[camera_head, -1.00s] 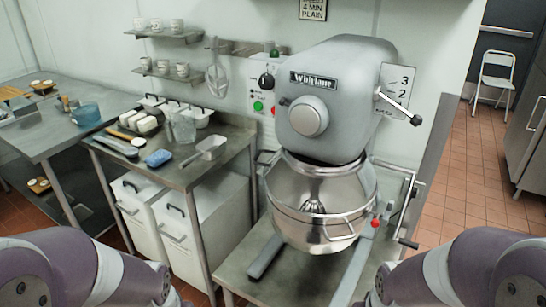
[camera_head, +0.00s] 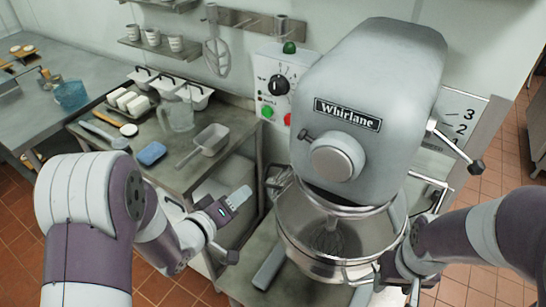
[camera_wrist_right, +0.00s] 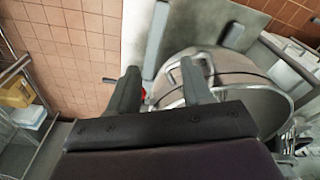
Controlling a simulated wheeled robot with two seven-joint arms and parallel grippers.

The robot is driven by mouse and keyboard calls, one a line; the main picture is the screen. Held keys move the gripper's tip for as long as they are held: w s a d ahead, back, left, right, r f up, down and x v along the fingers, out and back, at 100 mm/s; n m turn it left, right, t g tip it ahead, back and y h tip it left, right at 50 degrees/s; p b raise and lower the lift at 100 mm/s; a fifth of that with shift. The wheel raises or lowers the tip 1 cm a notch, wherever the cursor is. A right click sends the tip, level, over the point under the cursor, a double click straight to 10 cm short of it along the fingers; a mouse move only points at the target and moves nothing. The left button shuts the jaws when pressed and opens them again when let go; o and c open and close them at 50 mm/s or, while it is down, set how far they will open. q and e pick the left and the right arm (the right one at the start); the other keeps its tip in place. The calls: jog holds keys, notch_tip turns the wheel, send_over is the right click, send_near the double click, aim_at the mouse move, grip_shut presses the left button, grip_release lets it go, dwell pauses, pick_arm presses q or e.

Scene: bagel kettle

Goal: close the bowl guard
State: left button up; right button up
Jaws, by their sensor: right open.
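The grey stand mixer (camera_head: 375,90) holds a steel bowl (camera_head: 335,268) under its head, with a wire whisk (camera_head: 327,238) inside. A curved steel band (camera_head: 345,210) sits beneath the head above the bowl; I cannot tell clearly which metal parts form the bowl guard. The bowl's front and upper opening are visible. My right gripper (camera_head: 388,287) is at the bowl's front right, partly hidden by its wrist. In the right wrist view the right gripper (camera_wrist_right: 160,80) is open, beside the bowl (camera_wrist_right: 272,106). My left gripper (camera_head: 236,227) is open and empty, left of the bowl.
The left side table (camera_head: 205,125) carries a jug (camera_head: 178,113), a scoop pan (camera_head: 208,141) and a blue sponge (camera_head: 151,153). A lever (camera_head: 456,148) juts from the mixer's right side. Open floor lies at right.

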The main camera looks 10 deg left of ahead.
aim_at(265, 174)
pick_arm(q)
jog(key=x, duration=0.3)
jog(key=p+x, duration=0.1)
jog(key=x, duration=0.3)
jog(key=d+r+x, duration=0.1)
jog(key=x, duration=0.2)
jog(key=shift+w+p, duration=0.15)
jog(key=shift+p, duration=0.15)
jog(key=shift+w+d+f+n, duration=0.1)
jog(key=shift+w+f+n, duration=0.15)
jog(key=shift+w, duration=0.2)
pick_arm(e)
jog(key=shift+s+r, duration=0.7)
jog(key=shift+r, duration=0.25)
pick_arm(q)
jog(key=shift+s, duration=0.15)
grip_shut()
pick_arm(e)
jog(key=shift+s, duration=0.1)
